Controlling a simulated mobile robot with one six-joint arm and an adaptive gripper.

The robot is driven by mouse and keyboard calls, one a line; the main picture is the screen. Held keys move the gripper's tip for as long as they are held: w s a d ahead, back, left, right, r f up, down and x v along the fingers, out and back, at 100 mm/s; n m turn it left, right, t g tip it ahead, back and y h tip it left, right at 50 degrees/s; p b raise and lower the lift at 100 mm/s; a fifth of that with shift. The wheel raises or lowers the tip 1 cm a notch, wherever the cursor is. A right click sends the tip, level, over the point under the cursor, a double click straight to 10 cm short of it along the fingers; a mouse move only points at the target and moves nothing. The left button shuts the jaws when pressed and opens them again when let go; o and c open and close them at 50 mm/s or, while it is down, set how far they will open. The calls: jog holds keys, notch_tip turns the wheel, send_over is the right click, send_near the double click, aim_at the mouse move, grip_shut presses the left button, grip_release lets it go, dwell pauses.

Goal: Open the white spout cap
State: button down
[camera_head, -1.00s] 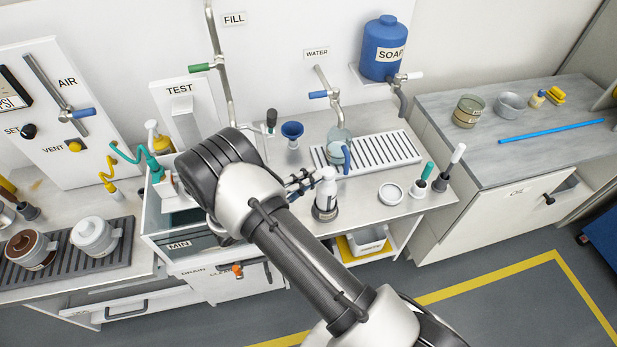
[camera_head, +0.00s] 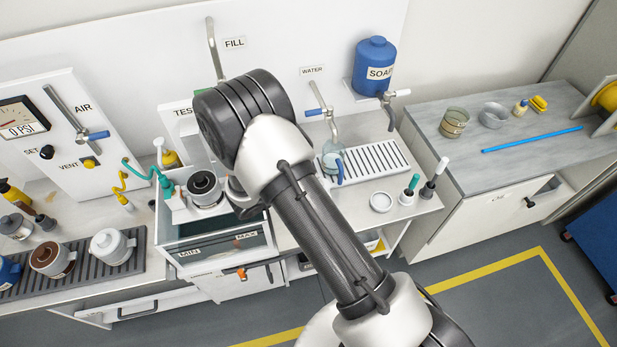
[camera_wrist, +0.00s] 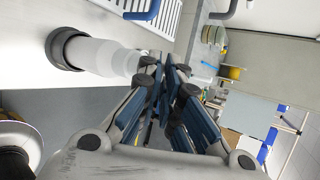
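In the wrist view a white bottle (camera_wrist: 95,55) with a dark ring at its base shows at upper left. Its narrow end points toward my fingers. I cannot make out the spout cap apart from the bottle; dark finger parts overlap that end. My gripper (camera_wrist: 173,72) has its fingers drawn close together at the tips, with nothing visible between them. The bottle's end lies beside the left finger; I cannot tell whether they touch. In the head view my arm hides the gripper and the bottle.
A drain rack (camera_head: 375,160), a white ring-shaped dish (camera_head: 381,201) and two brushes in holders (camera_head: 408,192) stand on the bench right of my arm. Left is a tank (camera_head: 215,250) marked MIN and MAX, with a dark-rimmed canister (camera_head: 203,187) above it.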

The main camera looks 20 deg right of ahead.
jog(key=shift+d+r+m+y+p, duration=0.3)
jog(key=shift+d+r+y+p, duration=0.3)
jog(key=shift+y, duration=0.4)
jog(key=shift+d+r+m+g+y+b, duration=0.2)
jog(key=shift+d+y, duration=0.25)
jog(key=shift+y, duration=0.15)
jog(key=shift+d+r+m+g+y+b, duration=0.1)
jog(key=shift+d+r+y+b, duration=0.1)
jog(key=shift+d+y, duration=0.3)
jog(key=d+y+b, duration=0.1)
jog(key=y, duration=0.1)
jog(key=d+m+y+b, duration=0.1)
jog(key=y+b, duration=0.1)
jog(key=shift+s+d+r, duration=0.1)
jog(key=shift+d+r, duration=0.05)
jog(key=shift+d, duration=0.25)
jog(key=shift+d+m+y, duration=0.15)
jog(key=shift+d+y, duration=0.3)
jog(key=shift+y, duration=0.4)
jog(key=shift+d+m+y, duration=0.15)
jog(key=shift+d+y, duration=0.3)
jog(key=shift+y, duration=0.4)
jog(key=c, duration=1.8)
grip_release()
jog(key=shift+d+r, duration=0.1)
